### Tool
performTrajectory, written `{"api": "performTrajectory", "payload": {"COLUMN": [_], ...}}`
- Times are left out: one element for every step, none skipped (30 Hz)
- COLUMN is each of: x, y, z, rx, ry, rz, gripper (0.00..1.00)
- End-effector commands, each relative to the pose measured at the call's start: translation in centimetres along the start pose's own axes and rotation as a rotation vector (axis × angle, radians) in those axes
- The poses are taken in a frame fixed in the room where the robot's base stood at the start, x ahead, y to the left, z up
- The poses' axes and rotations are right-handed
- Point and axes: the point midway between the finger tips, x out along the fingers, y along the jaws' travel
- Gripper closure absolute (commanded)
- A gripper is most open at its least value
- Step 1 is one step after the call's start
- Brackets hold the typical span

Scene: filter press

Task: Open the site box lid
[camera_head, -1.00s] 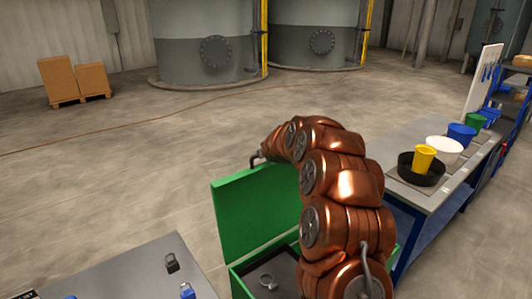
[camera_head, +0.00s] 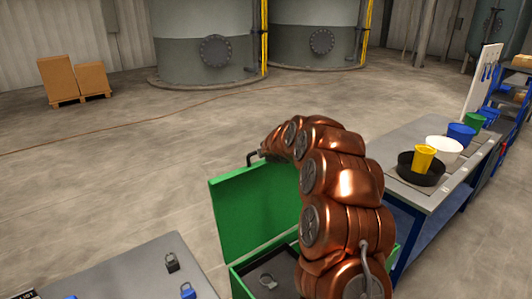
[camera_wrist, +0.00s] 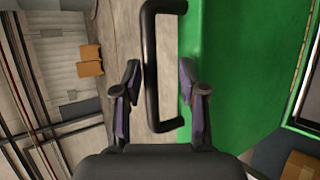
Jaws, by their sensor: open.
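The green site box (camera_head: 237,279) stands at the bottom centre of the head view. Its green lid (camera_head: 245,213) is raised and stands about upright on the box; it also fills the right of the wrist view (camera_wrist: 235,70). A black bar handle (camera_wrist: 151,65) is fixed to the lid's edge, and its end shows in the head view (camera_head: 252,158). My gripper (camera_wrist: 158,78) is open, with one finger on each side of the handle. I cannot tell whether a finger touches it. In the head view my arm hides the gripper and part of the lid.
A padlock-like object (camera_head: 268,281) lies inside the box. A grey table (camera_head: 125,270) with small padlocks is at the lower left. A workbench (camera_head: 440,190) with a black pan and coloured containers is at the right. The floor behind the lid is clear.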

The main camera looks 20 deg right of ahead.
Motion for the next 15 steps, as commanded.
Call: {"api": "performTrajectory", "payload": {"x": [0.0, 0.0, 0.0, -0.1, -0.1, -0.2, -0.3, -0.5, -0.7, -0.9, -1.1, -1.5, -1.8, -2.0, -2.3], "y": [0.0, 0.0, 0.0, 0.0, 0.0, 0.0, 0.1, 0.1, 0.1, 0.1, 0.2, 0.2, 0.2, 0.2, 0.1], "z": [0.0, 0.0, 0.0, 0.0, 0.0, 0.0, 0.0, 0.0, 0.0, 0.0, 0.1, 0.0, 0.1, 0.2, 0.2], "rx": [0.0, 0.0, 0.0, 0.0, 0.0, -0.001, -0.001, 0.0, 0.001, 0.0, -0.001, -0.001, -0.001, 0.0, -0.003], "ry": [0.0, 0.0, 0.0, 0.0, 0.0, 0.001, 0.001, 0.001, 0.001, 0.001, 0.001, 0.001, 0.0, -0.001, -0.002], "rz": [0.0, 0.0, 0.0, 0.0, 0.0, 0.001, 0.001, 0.001, 0.002, 0.002, 0.003, 0.004, 0.004, 0.004, 0.002], "gripper": [0.59, 0.59, 0.59, 0.59, 0.59, 0.59, 0.59, 0.59, 0.59, 0.59, 0.59, 0.59, 0.59, 0.59, 0.59]}}
